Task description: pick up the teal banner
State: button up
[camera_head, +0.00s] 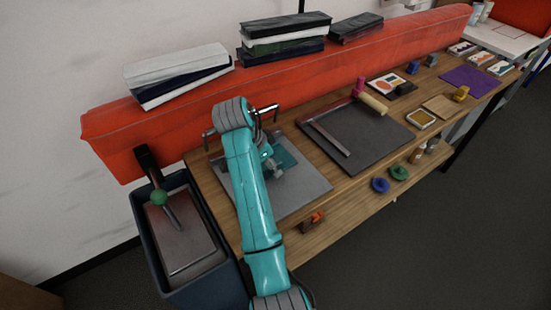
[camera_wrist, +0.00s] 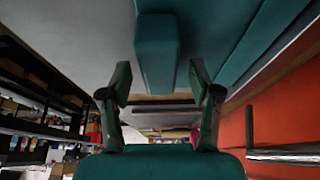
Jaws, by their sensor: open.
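The teal banner (camera_head: 288,157) lies on a grey plate (camera_head: 310,185) on the wooden bench in the head view, partly hidden by my arm and gripper. In the wrist view, a teal flat piece (camera_wrist: 230,50) and a raised teal block (camera_wrist: 156,50) show; I take them to be the banner. My gripper (camera_head: 272,166) is over the plate, close beside the visible teal patch. In the wrist view my gripper (camera_wrist: 159,72) is open, its two fingers apart, with the end of the block showing between them. I cannot tell whether either finger touches it.
A dark tray (camera_head: 362,135) with a roller (camera_head: 373,102) lies right of the plate. A red padded bolster (camera_head: 290,75) runs along the bench's back, with stacked books on it. A dark blue bin (camera_head: 160,262) stands at the left.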

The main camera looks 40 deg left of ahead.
jog(key=shift+f, duration=0.15)
grip_shut()
dwell(0.4)
